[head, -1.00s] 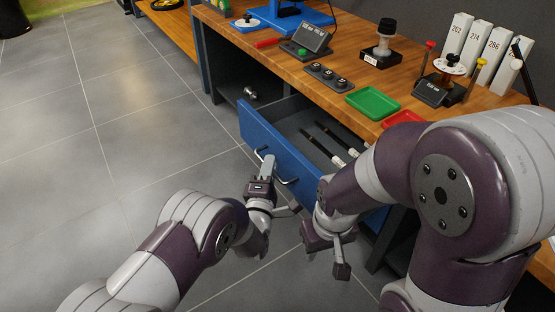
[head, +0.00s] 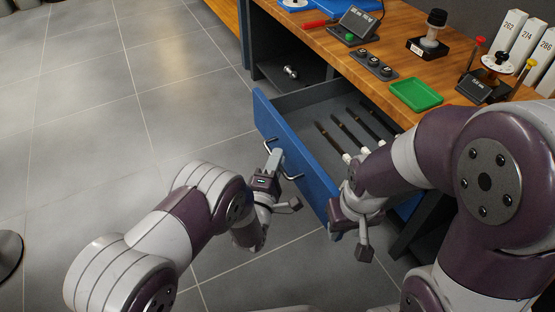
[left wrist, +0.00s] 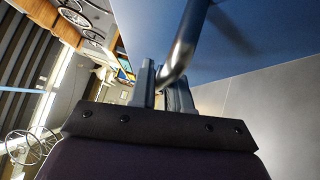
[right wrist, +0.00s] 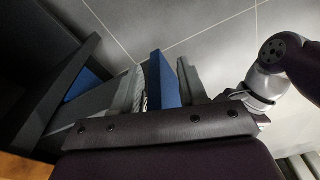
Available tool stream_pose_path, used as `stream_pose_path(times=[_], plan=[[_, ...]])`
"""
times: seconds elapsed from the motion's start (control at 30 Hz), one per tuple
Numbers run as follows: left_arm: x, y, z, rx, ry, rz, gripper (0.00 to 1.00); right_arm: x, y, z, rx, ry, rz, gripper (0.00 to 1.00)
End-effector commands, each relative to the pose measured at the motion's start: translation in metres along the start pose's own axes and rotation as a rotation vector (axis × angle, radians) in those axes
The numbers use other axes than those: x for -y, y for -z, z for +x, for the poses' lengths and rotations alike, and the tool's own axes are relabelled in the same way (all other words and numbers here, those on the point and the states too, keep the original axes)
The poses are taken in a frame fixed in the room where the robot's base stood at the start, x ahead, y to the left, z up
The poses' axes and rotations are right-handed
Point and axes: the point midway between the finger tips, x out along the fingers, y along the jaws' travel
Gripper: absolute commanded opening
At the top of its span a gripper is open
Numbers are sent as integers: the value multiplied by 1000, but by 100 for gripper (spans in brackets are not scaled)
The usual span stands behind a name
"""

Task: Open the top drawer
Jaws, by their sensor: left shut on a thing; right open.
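The blue top drawer (head: 268,120) is pulled well out from under the wooden bench and shows its grey inside. My left gripper (head: 273,160) is shut on the bar handle (head: 292,177) of its front; in the left wrist view the metal handle (left wrist: 187,40) passes between the fingers (left wrist: 160,85). My right gripper (head: 350,236) is open at the drawer's near right end. In the right wrist view the blue drawer front's edge (right wrist: 164,82) stands between its spread fingers (right wrist: 160,88); I cannot tell whether they touch it.
Several dark rods with white ends (head: 345,133) lie in the drawer. The bench top (head: 395,62) holds a green tray (head: 416,95), a button panel (head: 374,65) and numbered white boxes (head: 508,38). A small metal part (head: 290,72) lies on the lower shelf.

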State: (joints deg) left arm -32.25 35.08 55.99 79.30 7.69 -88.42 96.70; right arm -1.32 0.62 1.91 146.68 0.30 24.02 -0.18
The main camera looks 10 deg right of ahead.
Motion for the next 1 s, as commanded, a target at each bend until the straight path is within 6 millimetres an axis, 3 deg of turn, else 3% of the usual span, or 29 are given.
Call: stream_pose_path(times=[0.07,0.1,0.13,0.5,0.57,0.8,1.0], plan=[[1,0,0,1,3,0,0,0,0,0,0,0,0,43],[1,0,0,1,3,0,27,0,0,0,0,0,0,43],[1,0,0,1,3,0,36,0,0,0,0,0,0,43],[-2,-1,-8,0,4,0,36,0,1,-7,0,0,0,43],[-3,-1,-19,0,6,0,36,0,2,-14,0,0,0,43],[-4,-1,-85,1,8,1,36,0,5,-42,0,0,0,43],[-1,-1,-120,2,5,1,36,0,6,-51,0,0,0,43]])
